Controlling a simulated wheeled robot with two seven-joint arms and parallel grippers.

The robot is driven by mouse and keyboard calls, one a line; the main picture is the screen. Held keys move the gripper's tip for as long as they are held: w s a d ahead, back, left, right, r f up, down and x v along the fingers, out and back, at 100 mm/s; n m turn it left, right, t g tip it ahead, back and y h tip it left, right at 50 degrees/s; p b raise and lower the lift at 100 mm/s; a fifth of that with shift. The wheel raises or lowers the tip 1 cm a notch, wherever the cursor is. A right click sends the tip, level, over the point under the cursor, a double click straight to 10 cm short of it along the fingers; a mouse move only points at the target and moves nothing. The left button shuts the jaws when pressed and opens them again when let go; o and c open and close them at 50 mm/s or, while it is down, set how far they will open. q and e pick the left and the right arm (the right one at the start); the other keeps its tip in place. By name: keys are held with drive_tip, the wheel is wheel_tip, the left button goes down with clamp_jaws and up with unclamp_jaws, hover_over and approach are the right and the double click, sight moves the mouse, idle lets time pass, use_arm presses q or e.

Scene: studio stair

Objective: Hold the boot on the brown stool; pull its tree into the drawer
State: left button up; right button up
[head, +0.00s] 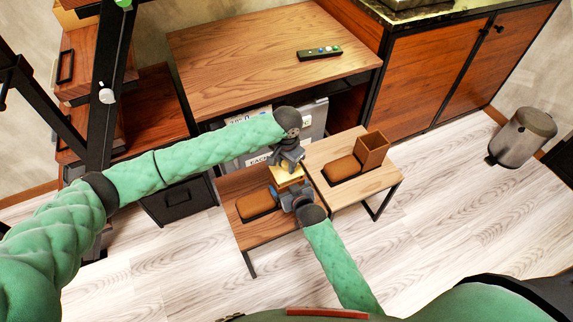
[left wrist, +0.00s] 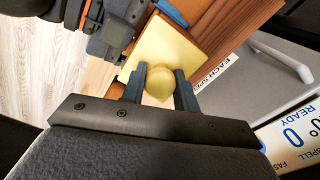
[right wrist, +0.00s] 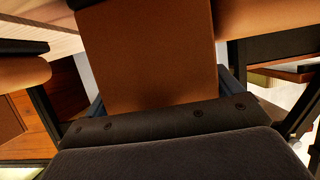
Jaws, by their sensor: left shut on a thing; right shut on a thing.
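The brown boot (head: 257,204) stands on the brown stool (head: 265,232), its toe to the left. My right gripper (head: 290,198) is shut on its shaft, which fills the right wrist view (right wrist: 150,55). The yellow tree (head: 285,175) shows at the top of the shaft; how deep it sits is hidden. My left gripper (head: 287,160) is shut on the tree's round knob (left wrist: 159,84), above a square yellow plate. The grey drawer (head: 312,120) with printed labels is behind my left gripper, under the wooden table; it also shows in the left wrist view (left wrist: 270,85).
A lighter stool (head: 376,182) close on the right bears a second brown boot (head: 372,150). A remote (head: 320,53) lies on the wooden table (head: 240,65). A metal bin (head: 522,137) stands far right. The floor in front at right is clear.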

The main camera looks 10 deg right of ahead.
use_arm(q)
drive_tip(key=shift+r, duration=0.15)
drive_tip(key=shift+r, duration=2)
use_arm(e)
drive_tip(key=o, duration=1.1)
